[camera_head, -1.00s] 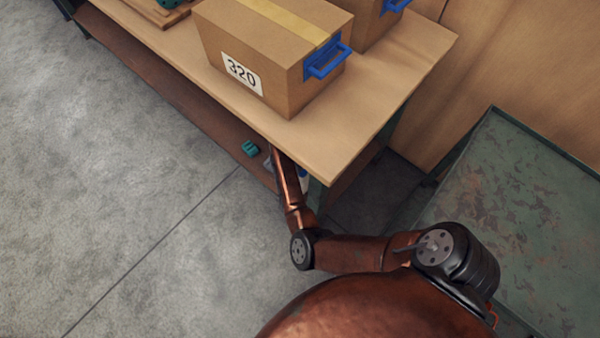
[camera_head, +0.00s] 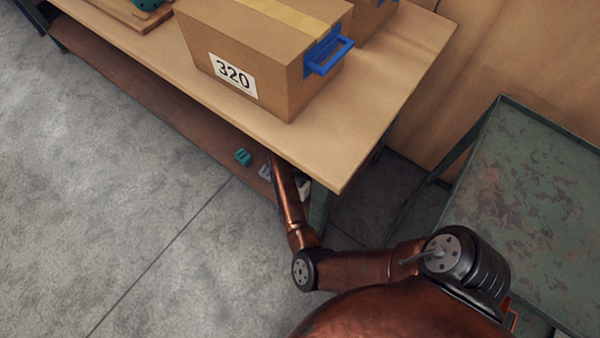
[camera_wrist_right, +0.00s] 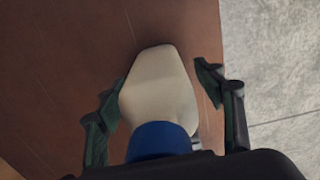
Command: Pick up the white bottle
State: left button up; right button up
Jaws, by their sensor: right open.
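The white bottle (camera_wrist_right: 158,88) fills the middle of the right wrist view, its blue band or cap (camera_wrist_right: 158,140) toward my palm. It is over the brown lower shelf (camera_wrist_right: 60,60). My right gripper (camera_wrist_right: 160,86) is open, with one dark green finger on each side of the bottle. The left finger looks very close to it; I cannot tell if it touches. The right finger shows a gap. In the head view a white bit (camera_head: 304,188), probably the bottle, shows beside my right arm. The gripper there is hidden under the tabletop. My left gripper is not in view.
The wooden tabletop (camera_head: 330,150) overhangs my right forearm and carries a carton marked 320 (camera_head: 280,75). A teal item (camera_head: 243,157) and a grey item (camera_head: 265,172) lie on the lower shelf (camera_head: 170,110). A worn green table (camera_head: 530,190) stands right. The floor at left is clear.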

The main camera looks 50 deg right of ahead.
jog(key=c, duration=1.6)
